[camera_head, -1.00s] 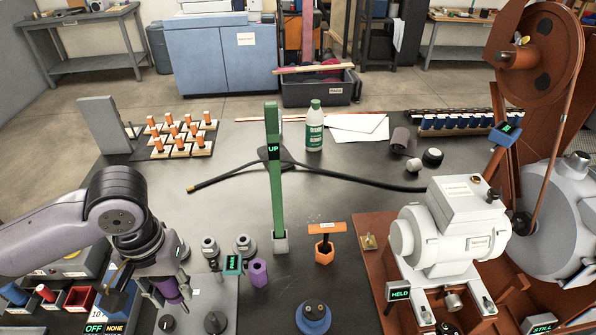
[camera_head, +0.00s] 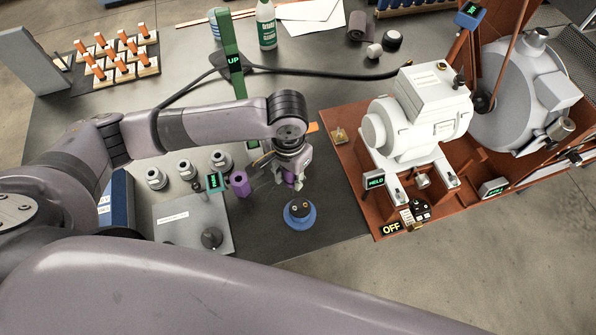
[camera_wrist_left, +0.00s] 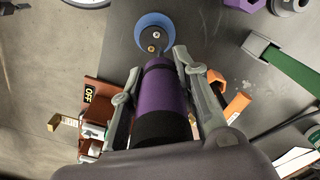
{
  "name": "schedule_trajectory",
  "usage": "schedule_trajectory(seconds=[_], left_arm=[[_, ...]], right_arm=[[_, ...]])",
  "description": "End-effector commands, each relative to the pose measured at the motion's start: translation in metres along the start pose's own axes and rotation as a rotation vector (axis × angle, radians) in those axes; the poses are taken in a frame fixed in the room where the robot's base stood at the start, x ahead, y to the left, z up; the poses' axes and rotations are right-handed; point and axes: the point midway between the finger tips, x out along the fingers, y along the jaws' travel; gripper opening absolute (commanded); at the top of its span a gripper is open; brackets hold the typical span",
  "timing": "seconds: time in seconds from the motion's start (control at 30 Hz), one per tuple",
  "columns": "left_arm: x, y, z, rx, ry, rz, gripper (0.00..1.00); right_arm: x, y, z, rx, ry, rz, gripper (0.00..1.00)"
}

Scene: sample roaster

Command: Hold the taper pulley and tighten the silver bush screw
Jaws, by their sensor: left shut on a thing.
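The taper pulley (camera_head: 301,222) is a blue disc with a dark centre, lying on the table near its front edge. In the left wrist view, its blue rim (camera_wrist_left: 141,30) surrounds a dark bush holding a silver screw (camera_wrist_left: 156,35) and a brass-coloured screw (camera_wrist_left: 152,48). My left gripper (camera_head: 290,172) is shut on a purple-handled tool (camera_wrist_left: 162,92), just behind the pulley in the head view. The tool's far end points toward the pulley; I cannot tell whether it touches a screw. My right gripper is not in view.
A purple hexagonal piece (camera_head: 239,184) and several grey round parts stand left of the gripper. An upright green bar (camera_head: 232,55) stands behind. The brown machine base (camera_head: 350,165) with a white motor (camera_head: 425,105) is to the right. An orange piece (camera_wrist_left: 237,105) lies close beside the gripper.

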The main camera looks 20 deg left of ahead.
Motion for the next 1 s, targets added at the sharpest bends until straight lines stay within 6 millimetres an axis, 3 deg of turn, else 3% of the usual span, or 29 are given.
schedule_trajectory(seconds=[0.17,0.43,0.63,0.7,1.0], left_arm=[[0.015,0.008,0.000,0.052,0.001,-0.008,0.00],[0.014,0.007,0.000,0.050,0.002,-0.007,0.00],[0.010,0.008,0.001,0.049,0.000,-0.006,0.00],[0.024,0.007,0.001,0.048,0.000,-0.007,0.00],[0.053,0.007,0.000,0.048,0.001,-0.007,0.00]], right_arm=[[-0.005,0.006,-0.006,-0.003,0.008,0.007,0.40],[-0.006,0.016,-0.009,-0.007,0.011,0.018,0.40],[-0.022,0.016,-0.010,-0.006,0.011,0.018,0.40],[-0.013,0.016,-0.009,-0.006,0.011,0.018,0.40],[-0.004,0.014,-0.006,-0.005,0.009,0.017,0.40]])
